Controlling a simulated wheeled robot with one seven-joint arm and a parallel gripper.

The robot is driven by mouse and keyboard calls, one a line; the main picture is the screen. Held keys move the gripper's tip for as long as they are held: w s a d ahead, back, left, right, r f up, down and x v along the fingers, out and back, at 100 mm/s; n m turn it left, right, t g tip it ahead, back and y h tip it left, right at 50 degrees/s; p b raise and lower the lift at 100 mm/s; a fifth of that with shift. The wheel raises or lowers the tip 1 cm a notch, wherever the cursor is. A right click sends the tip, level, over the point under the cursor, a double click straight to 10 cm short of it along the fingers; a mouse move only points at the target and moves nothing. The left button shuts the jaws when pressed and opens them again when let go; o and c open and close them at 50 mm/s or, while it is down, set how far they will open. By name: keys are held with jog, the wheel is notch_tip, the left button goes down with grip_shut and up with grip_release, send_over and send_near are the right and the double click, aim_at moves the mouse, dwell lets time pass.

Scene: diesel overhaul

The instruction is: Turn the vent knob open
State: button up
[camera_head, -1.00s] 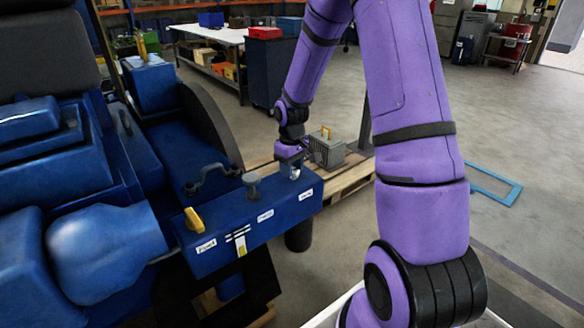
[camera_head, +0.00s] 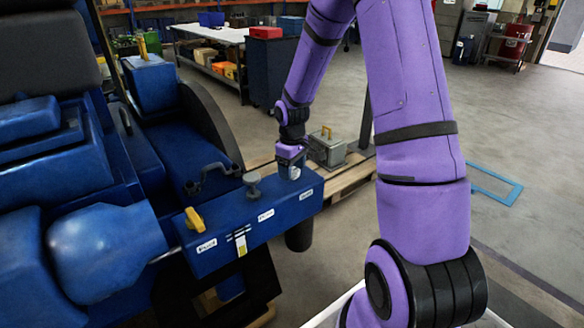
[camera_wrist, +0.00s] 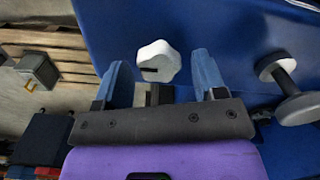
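A pale, lobed knob (camera_wrist: 158,62) with a dark mark on one side sits on the blue box. In the head view this knob (camera_head: 294,173) is at the box's right end, above the rightmost label, which is too small to read surely. My gripper (camera_wrist: 157,70) is open, with one blue finger on each side of the knob and a visible gap on both sides. In the head view my gripper (camera_head: 291,157) is just over the knob and partly hides it.
On the same box stand a grey round-topped knob (camera_head: 252,185) and a yellow handle (camera_head: 194,219). A grey case (camera_head: 327,150) rests on a pallet (camera_head: 350,178) behind.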

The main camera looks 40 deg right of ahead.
notch_tip(320, 180, up, 11)
dwell(0.8)
dwell(0.4)
jog(key=s+a+r+m+t, duration=0.1)
jog(key=s+a+r, duration=0.4)
jog(key=r, duration=0.4)
jog(key=s+a+r+m+t, duration=0.1)
jog(key=s+a+r, duration=0.1)
jog(key=s, duration=0.5)
jog(key=s+a+r+m+t, duration=0.1)
jog(key=s+a+r, duration=0.2)
jog(key=s, duration=0.4)
jog(key=s+a+r+m+t, duration=0.1)
jog(key=s+r, duration=0.3)
jog(key=s, duration=0.4)
jog(key=shift+a+r+t, duration=0.35)
jog(key=shift+a+t, duration=0.25)
jog(key=shift+a, duration=0.3)
